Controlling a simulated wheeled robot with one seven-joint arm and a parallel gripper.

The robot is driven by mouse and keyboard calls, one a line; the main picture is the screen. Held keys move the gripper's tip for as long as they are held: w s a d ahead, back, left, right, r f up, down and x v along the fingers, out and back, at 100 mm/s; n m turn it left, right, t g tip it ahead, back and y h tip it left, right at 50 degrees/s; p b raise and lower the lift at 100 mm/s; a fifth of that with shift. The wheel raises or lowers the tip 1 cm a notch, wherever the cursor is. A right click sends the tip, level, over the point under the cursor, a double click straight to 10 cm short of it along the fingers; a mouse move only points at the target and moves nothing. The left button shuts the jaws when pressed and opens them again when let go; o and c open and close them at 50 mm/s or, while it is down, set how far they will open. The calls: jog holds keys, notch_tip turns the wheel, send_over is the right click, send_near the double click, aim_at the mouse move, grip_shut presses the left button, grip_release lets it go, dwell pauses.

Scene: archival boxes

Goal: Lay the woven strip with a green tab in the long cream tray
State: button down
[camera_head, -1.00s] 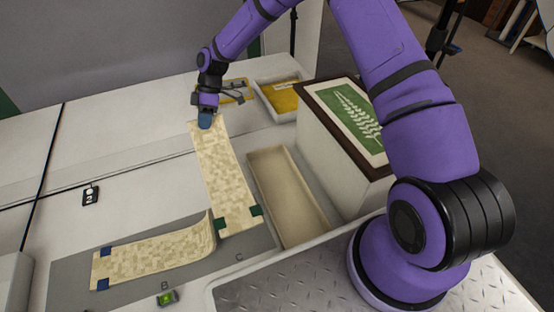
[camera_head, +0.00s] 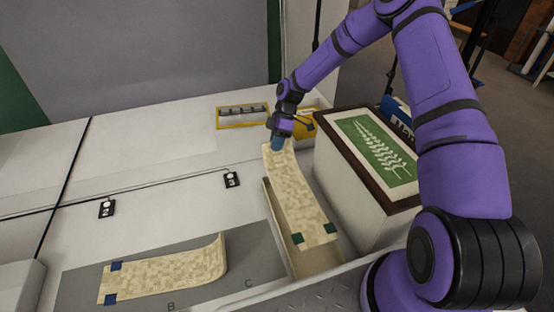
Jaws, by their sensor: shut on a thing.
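The woven strip with green tabs (camera_head: 296,196) hangs from my gripper (camera_head: 279,143), which is shut on its far end. The strip slopes down toward the camera, its green-tabbed near end lowest. It lies in front of the long cream tray (camera_head: 270,211) in the picture and hides most of it; I cannot tell whether its near end touches the tray. The tray's left wall and near inside show. A second woven strip with blue tabs (camera_head: 165,272) lies on the grey mat at the lower left, its right end curled up.
A large cream box with a dark-rimmed lid and green fern picture (camera_head: 374,145) stands close right of the tray. A yellow-framed holder (camera_head: 242,116) and a yellow-filled bin (camera_head: 306,124) are behind. Number tags 2 (camera_head: 107,208) and 3 (camera_head: 232,179) mark the white surface. The grey mat (camera_head: 232,290) has bare room.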

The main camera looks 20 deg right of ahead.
jog(key=shift+d+f, duration=0.15)
jog(key=shift+f, duration=1.7)
jog(key=shift+d+f, duration=0.1)
jog(key=shift+f, duration=1.9)
jog(key=c, duration=1.2)
grip_release()
